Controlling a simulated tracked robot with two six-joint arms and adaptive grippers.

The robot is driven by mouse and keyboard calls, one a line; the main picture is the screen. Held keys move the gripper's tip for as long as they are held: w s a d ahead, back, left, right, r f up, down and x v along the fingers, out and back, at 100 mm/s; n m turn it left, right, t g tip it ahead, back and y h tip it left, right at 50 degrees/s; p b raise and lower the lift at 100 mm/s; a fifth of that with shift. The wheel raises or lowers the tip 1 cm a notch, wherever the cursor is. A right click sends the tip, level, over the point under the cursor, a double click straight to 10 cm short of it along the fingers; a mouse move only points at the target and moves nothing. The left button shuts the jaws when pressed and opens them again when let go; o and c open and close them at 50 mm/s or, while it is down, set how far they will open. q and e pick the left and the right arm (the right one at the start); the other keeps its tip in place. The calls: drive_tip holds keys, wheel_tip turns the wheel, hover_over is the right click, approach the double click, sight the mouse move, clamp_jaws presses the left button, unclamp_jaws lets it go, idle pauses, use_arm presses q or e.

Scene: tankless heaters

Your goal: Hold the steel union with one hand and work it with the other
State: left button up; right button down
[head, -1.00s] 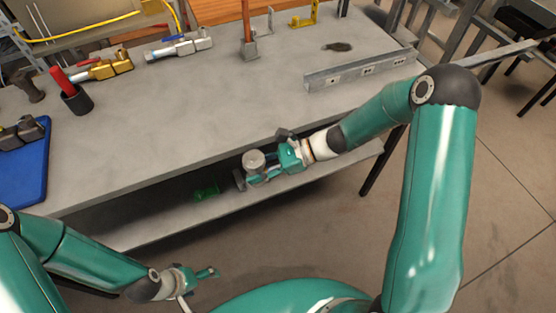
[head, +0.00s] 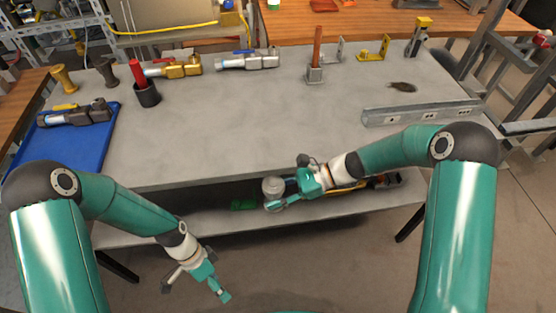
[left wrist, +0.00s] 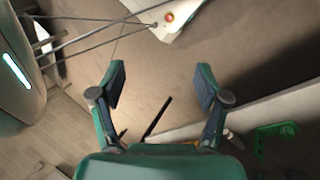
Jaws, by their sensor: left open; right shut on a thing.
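A round grey metal piece (head: 273,187), which looks like the steel union, is in my right gripper (head: 285,193) at the bench's front edge. The gripper's fingers hide part of it. My left gripper (head: 198,289) is low in front of the bench, to the left of the held piece and apart from it. In the left wrist view the left gripper (left wrist: 160,85) has its fingers wide apart with nothing between them.
The grey bench (head: 240,125) has a clear middle. A blue mat (head: 45,147) lies at left, a steel channel (head: 420,112) at right. A lower shelf (head: 350,207) holds a green item (head: 243,204).

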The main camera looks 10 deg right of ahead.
use_arm(q)
drive_tip(key=w+d+r+m+y, duration=0.1)
drive_tip(key=w+r+m+y, duration=0.1)
drive_tip(key=w+r+m, duration=0.7)
wheel_tip(320, 180, up, 20)
drive_tip(key=m+t+y, duration=0.2)
drive_tip(key=m+t, duration=0.2)
drive_tip(key=m, duration=0.2)
hover_over(279, 183)
drive_tip(key=shift+w+a+r, duration=0.2)
drive_tip(key=shift+a, duration=0.2)
drive_tip(key=shift+s+d, duration=0.2)
drive_tip(key=shift+d, duration=0.05)
drive_tip(key=shift+d+f, duration=0.1)
drive_tip(key=shift+f, duration=0.05)
wheel_tip(279, 183, down, 8)
drive_tip(key=shift+r, duration=0.25)
